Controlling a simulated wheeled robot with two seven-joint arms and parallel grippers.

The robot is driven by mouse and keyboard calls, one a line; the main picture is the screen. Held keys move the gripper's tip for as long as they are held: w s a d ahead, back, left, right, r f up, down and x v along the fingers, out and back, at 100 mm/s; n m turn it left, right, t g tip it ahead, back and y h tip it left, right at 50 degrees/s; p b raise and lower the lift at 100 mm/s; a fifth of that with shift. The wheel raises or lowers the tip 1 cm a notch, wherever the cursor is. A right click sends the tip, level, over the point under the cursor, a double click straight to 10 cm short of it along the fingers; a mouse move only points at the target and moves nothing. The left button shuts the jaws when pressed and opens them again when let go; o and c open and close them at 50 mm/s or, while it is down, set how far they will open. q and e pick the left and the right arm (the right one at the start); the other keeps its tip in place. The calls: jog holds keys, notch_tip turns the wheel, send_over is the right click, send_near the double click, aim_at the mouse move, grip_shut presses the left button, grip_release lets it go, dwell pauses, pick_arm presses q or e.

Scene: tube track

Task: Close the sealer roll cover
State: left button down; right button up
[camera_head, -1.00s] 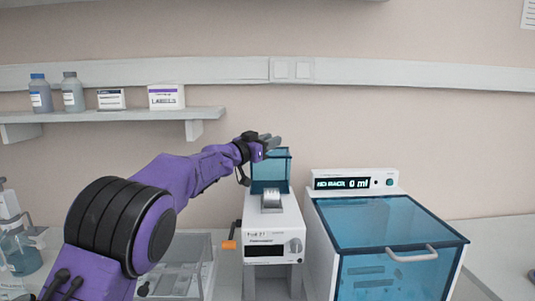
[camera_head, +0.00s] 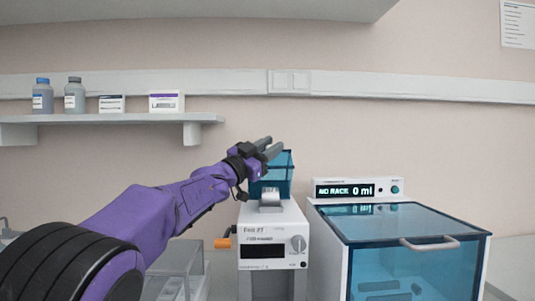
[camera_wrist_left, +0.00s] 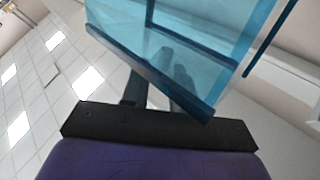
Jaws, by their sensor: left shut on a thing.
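The sealer (camera_head: 272,240) is a white box with a knob and an orange handle on its left side. Its roll cover (camera_head: 272,187) is a translucent blue box standing at the back of the sealer, with a pale strip in front of it. My left gripper (camera_head: 270,147) is at the cover's upper left edge, shut on the cover. In the left wrist view the blue cover (camera_wrist_left: 180,30) fills the top, and my left gripper's fingers (camera_wrist_left: 160,85) show at its dark edge, partly through the blue panel. My right gripper is not in view.
A white machine with a blue lid (camera_head: 410,224) and a display reading "NO RACK 0 ml" stands close to the right of the sealer. A clear box (camera_head: 175,265) stands on the left. A wall shelf (camera_head: 110,118) holds bottles and boxes.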

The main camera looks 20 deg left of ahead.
pick_arm(q)
jog(key=shift+f, duration=0.15)
jog(key=c, duration=1)
grip_release()
jog(key=shift+w, duration=0.1)
jog(key=shift+c, duration=0.2)
jog(key=shift+o, duration=0.3)
jog(key=shift+w+d, duration=0.15)
jog(key=shift+w, duration=0.05)
jog(key=b+v, duration=0.3)
jog(key=v, duration=0.7)
jog(key=shift+s+f+b, duration=0.2)
jog(key=shift+b, duration=0.2)
